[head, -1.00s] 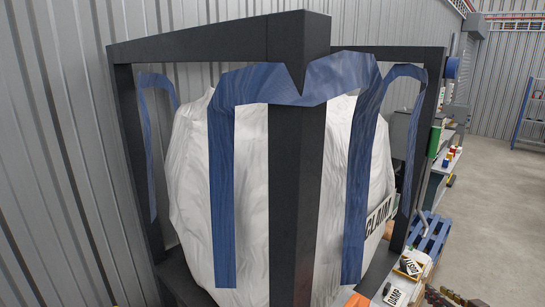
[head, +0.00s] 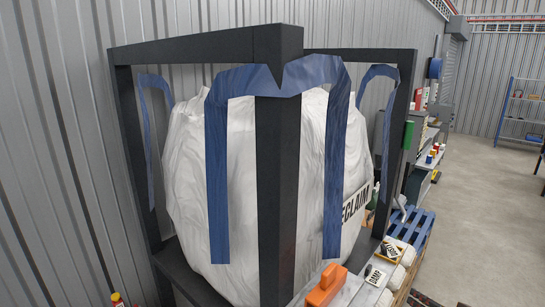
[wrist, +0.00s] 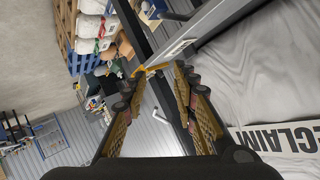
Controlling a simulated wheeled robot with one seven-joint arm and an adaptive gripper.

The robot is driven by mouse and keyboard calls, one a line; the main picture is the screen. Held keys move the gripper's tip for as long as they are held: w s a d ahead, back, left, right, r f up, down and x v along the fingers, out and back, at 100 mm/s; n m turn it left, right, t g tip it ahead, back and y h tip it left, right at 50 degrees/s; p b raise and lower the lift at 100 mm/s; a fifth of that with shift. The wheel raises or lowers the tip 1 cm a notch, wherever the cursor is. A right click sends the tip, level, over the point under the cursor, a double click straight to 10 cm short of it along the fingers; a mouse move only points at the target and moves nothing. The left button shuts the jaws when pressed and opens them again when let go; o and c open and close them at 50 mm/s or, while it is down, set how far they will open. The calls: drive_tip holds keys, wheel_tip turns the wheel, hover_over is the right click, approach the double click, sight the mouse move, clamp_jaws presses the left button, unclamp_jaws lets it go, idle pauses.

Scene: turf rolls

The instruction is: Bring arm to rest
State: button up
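My gripper (wrist: 156,85) shows only in the wrist view. Its two fingers stand apart with a gap between them, and no held object shows in the gap. A large white bulk bag (head: 185,180) with blue straps hangs in a dark frame (head: 275,200) in the head view. A RECLAIM sign (head: 354,204) is at its right side; the sign also shows to the right of my gripper in the wrist view (wrist: 275,137). My arm is not clearly visible in the head view.
An orange object (head: 327,286) lies in front of the frame. Labelled sacks (head: 375,274) and a blue pallet (head: 414,229) stand to the right, with a shelf of small items (head: 430,150) behind. Open concrete floor (head: 485,190) is at the right.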

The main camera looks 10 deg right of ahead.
drive_tip(key=s+a+f+m+g+y+b, duration=0.15)
drive_tip(key=s+a+g, duration=0.35)
drive_tip(key=s+a, duration=0.5)
drive_tip(key=s+a+g+h+b, duration=0.15)
drive_tip(key=s+a+g, duration=0.45)
drive_tip(key=a, duration=0.7)
drive_tip(key=s+a+r+n+t+b, duration=0.3)
drive_tip(key=a+r+n, duration=0.2)
drive_tip(key=a, duration=0.3)
drive_tip(key=shift+s+a+r+n+t, duration=0.15)
drive_tip(key=shift+a+r+n+t, duration=0.2)
drive_tip(key=shift+n, duration=0.5)
drive_tip(key=shift+d, duration=0.1)
drive_tip(key=shift+c, duration=0.7)
